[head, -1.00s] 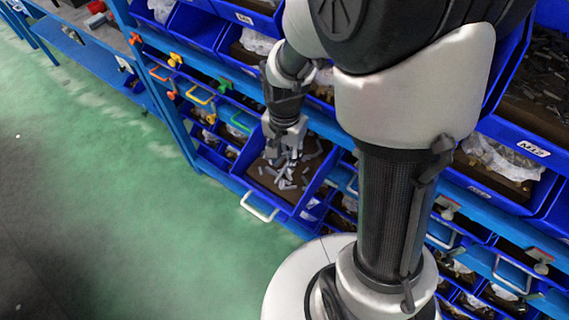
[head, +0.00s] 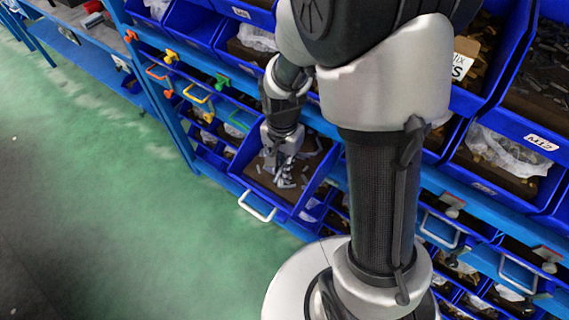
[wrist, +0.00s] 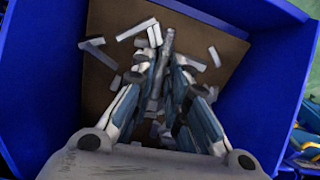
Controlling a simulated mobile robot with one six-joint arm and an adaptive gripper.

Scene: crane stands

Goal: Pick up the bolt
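Loose grey metal bolts lie in an open blue bin (head: 243,181), pulled out from the rack. My gripper (head: 276,169) points down into this bin. In the wrist view, its two fingers (wrist: 168,62) close in from both sides on one dark grey bolt (wrist: 168,40). The bolt's end sticks out past the fingertips. Its lower part is partly hidden between the fingers, and other pieces lie around and below it. The fingertips are low, close to the bin's brown floor (wrist: 110,20).
Blue bin walls (wrist: 24,75) stand close on both sides of my gripper. A white handle (head: 258,207) is on the bin's front. Rack shelves with more bins (head: 510,150) rise behind and to the right. The green floor (head: 110,200) at left is clear.

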